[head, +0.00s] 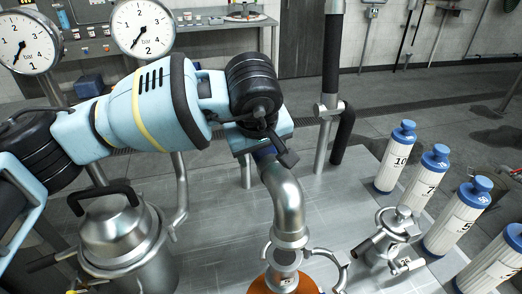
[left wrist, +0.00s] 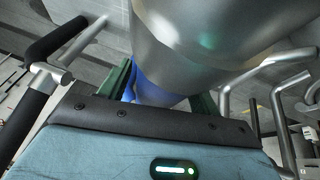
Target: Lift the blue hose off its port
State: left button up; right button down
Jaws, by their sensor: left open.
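A bent steel pipe (head: 287,205) stands upright in the middle of the head view, with a blue part (head: 265,153) at its upper end. I cannot tell how much of the blue hose this is. My left gripper (head: 270,148) is over that end, and its fingers are mostly hidden by the wrist. In the left wrist view, the blue part (left wrist: 151,86) lies between the green fingers of my open left gripper (left wrist: 162,92). The large steel surface (left wrist: 215,40) fills the space beyond. Contact cannot be told. My right gripper is not in view.
A steel vessel (head: 118,240) stands lower left, and pressure gauges (head: 143,27) upper left. A black-sleeved vertical pipe (head: 332,60) rises behind. Several white blue-capped cylinders (head: 394,160) and a small steel fitting (head: 393,240) stand right.

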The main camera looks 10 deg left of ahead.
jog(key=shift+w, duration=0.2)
pick_arm(q)
jog(key=c, duration=1.4)
jog(key=shift+o, duration=0.2)
jog(key=shift+r, duration=0.35)
jog(key=shift+w+r+g+p, duration=0.2)
jog(key=shift+r+g+p, duration=0.25)
jog(key=shift+r, duration=0.25)
jog(key=r, duration=0.1)
jog(key=w+r+g+h, duration=0.1)
jog(key=r+g, duration=0.1)
jog(key=shift+w+a+r+p, duration=0.15)
jog(key=shift+w+a+p, duration=0.05)
jog(key=shift+a+p, duration=0.1)
jog(key=shift+w+a+r+g+h+b, duration=0.3)
jog(key=shift+w+r+g, duration=0.2)
jog(key=shift+r+g, duration=0.25)
jog(key=shift+w+a+r+g+h+b, duration=0.15)
jog(key=shift+w+r+g+h, duration=0.3)
jog(key=shift+r+g, duration=0.25)
jog(key=shift+w+a+r+n+g, duration=0.15)
jog(key=shift+w+r+n+g, duration=0.2)
jog(key=shift+r, duration=0.2)
jog(key=shift+w+r+b, duration=0.1)
jog(key=shift+r+b, duration=0.05)
jog(key=shift+b, duration=0.15)
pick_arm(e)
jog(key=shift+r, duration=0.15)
pick_arm(q)
jog(key=shift+a, duration=0.1)
